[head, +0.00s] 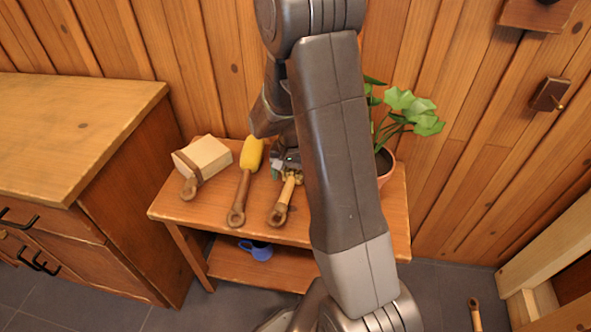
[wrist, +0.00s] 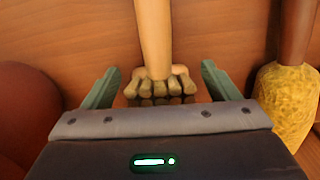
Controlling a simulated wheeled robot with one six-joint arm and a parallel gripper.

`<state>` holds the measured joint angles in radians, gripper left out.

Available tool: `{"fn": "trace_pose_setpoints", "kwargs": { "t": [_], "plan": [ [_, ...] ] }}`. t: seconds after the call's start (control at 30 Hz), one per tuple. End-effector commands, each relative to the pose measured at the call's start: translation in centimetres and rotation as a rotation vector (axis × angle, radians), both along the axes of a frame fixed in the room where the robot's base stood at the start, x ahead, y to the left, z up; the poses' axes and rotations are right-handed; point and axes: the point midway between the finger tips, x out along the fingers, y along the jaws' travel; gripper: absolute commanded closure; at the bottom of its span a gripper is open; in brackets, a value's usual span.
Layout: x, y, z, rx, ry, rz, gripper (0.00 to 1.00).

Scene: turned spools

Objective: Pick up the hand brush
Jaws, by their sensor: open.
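A brush-like tool (head: 203,157) with a broad cream block and a brown handle lies at the left of the small table in the head view; it looks most like the hand brush. A pale wooden-handled tool (head: 284,201) with several stubby prongs lies right of the middle; its handle and prongs also show in the wrist view (wrist: 153,40). My gripper (wrist: 160,70) is open, its fingers on either side of this pronged head, apart from it. In the head view my gripper (head: 286,166) is low over the same tool, partly hidden by my arm.
A yellow-headed tool (head: 252,153) lies between the two, close beside my right finger in the wrist view (wrist: 288,100). A potted plant (head: 384,165) stands at the table's right. A blue mug (head: 258,251) is on the lower shelf. A wooden cabinet (head: 75,125) stands left.

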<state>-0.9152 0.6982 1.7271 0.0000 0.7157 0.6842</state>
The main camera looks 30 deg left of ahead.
Motion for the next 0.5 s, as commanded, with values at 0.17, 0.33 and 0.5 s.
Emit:
{"fn": "trace_pose_setpoints", "kwargs": {
  "t": [0.17, 0.33, 0.5],
  "plan": [
    [-0.01, 0.00, 0.06, 0.000, 0.000, 0.000, 0.38],
    [-0.01, 0.00, 0.07, 0.000, 0.000, 0.000, 0.71],
    [0.00, 0.01, 0.10, 0.000, 0.000, 0.000, 0.71]
  ]
}}
